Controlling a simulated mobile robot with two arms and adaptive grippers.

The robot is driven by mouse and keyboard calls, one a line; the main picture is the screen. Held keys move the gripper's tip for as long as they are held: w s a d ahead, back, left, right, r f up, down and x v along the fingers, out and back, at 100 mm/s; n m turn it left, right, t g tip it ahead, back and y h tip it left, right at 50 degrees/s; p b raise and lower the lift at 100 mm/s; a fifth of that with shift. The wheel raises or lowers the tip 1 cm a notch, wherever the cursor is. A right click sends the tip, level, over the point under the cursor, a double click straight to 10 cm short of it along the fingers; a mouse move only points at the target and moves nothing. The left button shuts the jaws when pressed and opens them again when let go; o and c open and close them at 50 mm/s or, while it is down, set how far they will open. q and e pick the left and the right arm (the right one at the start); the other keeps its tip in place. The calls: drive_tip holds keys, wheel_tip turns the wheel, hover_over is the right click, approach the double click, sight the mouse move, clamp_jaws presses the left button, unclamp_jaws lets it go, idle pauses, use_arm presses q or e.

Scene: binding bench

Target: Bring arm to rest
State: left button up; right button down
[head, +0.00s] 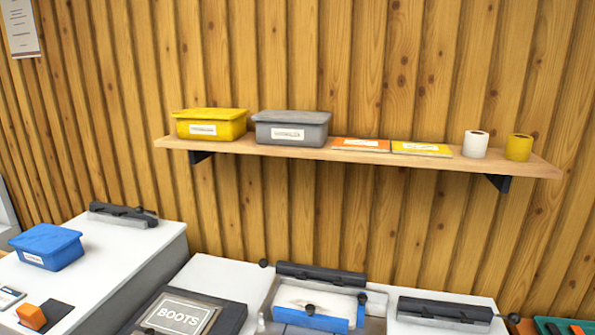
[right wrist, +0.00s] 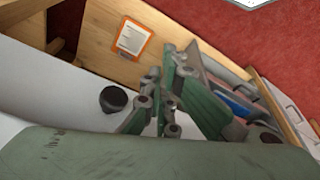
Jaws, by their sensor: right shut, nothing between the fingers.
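My right gripper (right wrist: 160,108) shows in the right wrist view, with grey-green worn links and grey joints. Its fingers are shut and nothing shows between them. It is over or near a pale surface, beside a wooden panel; its height above the surface is hard to tell. Neither of my arms nor grippers shows in the head view. My left gripper is in neither view.
In the head view a wooden wall shelf (head: 300,152) carries bins, flat packs and rolls. Below, a blue lidded bin (head: 47,247) stands on a white bench unit. In the right wrist view a black knob (right wrist: 115,98) lies close left of the fingers, and an orange-bordered label (right wrist: 132,40) is behind.

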wheel_tip(320, 180, down, 16)
drive_tip(key=s+r+b, duration=0.1)
drive_tip(key=s+b, duration=0.1)
drive_tip(key=s, duration=0.1)
drive_tip(key=s+d+f+g+b, duration=0.1)
drive_tip(key=s+f+b, duration=0.1)
drive_tip(key=s+f, duration=0.6)
drive_tip(key=s+d+f+g+b, duration=0.1)
drive_tip(key=s+d+f+b, duration=0.1)
drive_tip(key=s+f, duration=0.7)
wheel_tip(320, 180, down, 6)
drive_tip(key=shift+s+d+r+b, duration=0.1)
drive_tip(key=shift+s+d+b, duration=0.05)
drive_tip(key=shift+b, duration=0.4)
